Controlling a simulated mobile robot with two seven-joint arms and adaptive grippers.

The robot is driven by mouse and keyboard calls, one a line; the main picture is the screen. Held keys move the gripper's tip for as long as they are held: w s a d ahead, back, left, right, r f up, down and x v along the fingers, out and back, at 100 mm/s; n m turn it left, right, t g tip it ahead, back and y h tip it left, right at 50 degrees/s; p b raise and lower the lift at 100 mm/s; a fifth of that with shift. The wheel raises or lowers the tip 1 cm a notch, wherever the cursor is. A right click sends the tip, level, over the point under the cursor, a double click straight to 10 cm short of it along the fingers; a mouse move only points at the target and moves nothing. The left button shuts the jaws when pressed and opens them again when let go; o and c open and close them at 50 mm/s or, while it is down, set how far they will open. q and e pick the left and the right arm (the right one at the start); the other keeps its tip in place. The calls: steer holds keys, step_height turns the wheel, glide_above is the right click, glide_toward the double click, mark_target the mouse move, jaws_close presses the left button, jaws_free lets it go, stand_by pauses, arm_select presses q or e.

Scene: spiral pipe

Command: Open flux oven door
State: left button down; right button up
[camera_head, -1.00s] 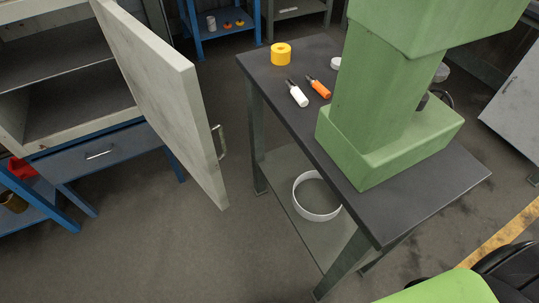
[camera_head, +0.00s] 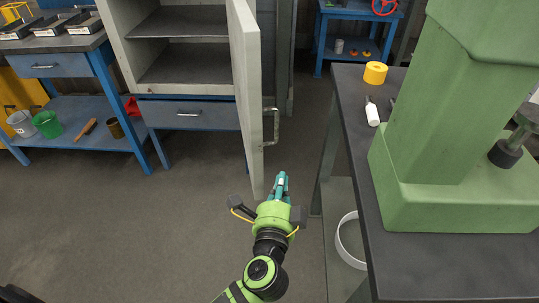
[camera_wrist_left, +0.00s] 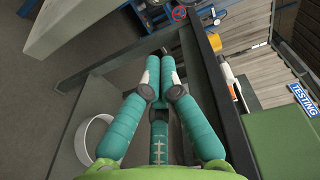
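The oven is a pale grey cabinet (camera_head: 120,50) with dark inner shelves, in the upper left of the head view. Its door (camera_head: 247,90) stands open and shows nearly edge-on. A metal bar handle (camera_head: 271,128) sticks out from the door's right face. My left gripper (camera_head: 282,177) is below the handle, near the door's lower edge, apart from the handle. In the left wrist view its teal fingers (camera_wrist_left: 162,66) come together at the tips with nothing seen between them. The pale slab at upper left there looks like the door (camera_wrist_left: 85,28). My right gripper is not in view.
A dark-topped table (camera_head: 352,125) with a green machine (camera_head: 425,130), a yellow roll (camera_head: 375,72) and a white bottle (camera_head: 372,113) stands close on the right. A white ring (camera_head: 345,243) lies on its lower shelf. The floor (camera_head: 130,215) at left is clear.

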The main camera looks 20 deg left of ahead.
mark_target(276, 140)
arm_select(q)
steer(key=w+a, duration=0.1)
steer(key=w, duration=0.1)
steer(key=w+a+r+p, duration=0.1)
steer(key=w, duration=0.2)
steer(key=w+a, duration=0.2)
steer(key=w, duration=0.1)
steer(key=shift+w+r+p, duration=0.25)
steer(key=shift+r+p, duration=0.05)
steer(key=shift+p, duration=0.05)
steer(key=shift+s+a, duration=0.25)
steer(key=shift+a, duration=0.2)
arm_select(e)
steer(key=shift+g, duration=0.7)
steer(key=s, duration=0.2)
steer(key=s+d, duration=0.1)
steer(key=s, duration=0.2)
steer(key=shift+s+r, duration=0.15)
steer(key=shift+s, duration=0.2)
